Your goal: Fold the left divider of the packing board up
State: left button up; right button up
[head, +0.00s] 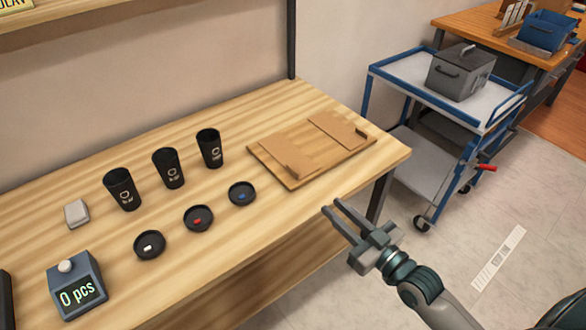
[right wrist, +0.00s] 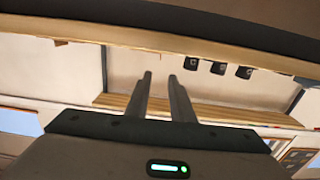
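The packing board (head: 325,164) is a flat wooden board lying on the right end of the table. Its left divider (head: 283,154) is a lighter brown panel lying flat, with a small raised tab at its near end. The right divider (head: 337,128) also lies flat. My right gripper (head: 331,208) is open and empty, in front of the table's edge and nearer to me than the board. In the right wrist view its two fingers (right wrist: 160,85) are apart with nothing between them. My left gripper is not in view.
Three black cups (head: 169,168) stand left of the board, with three black lids (head: 198,217) in front of them. A counter box (head: 76,287) reading "0 pcs" and a small grey block (head: 76,213) are farther left. A blue cart (head: 443,96) stands beyond the table's right end.

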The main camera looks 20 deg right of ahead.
aim_at(298, 174)
jog(key=shift+w, duration=0.1)
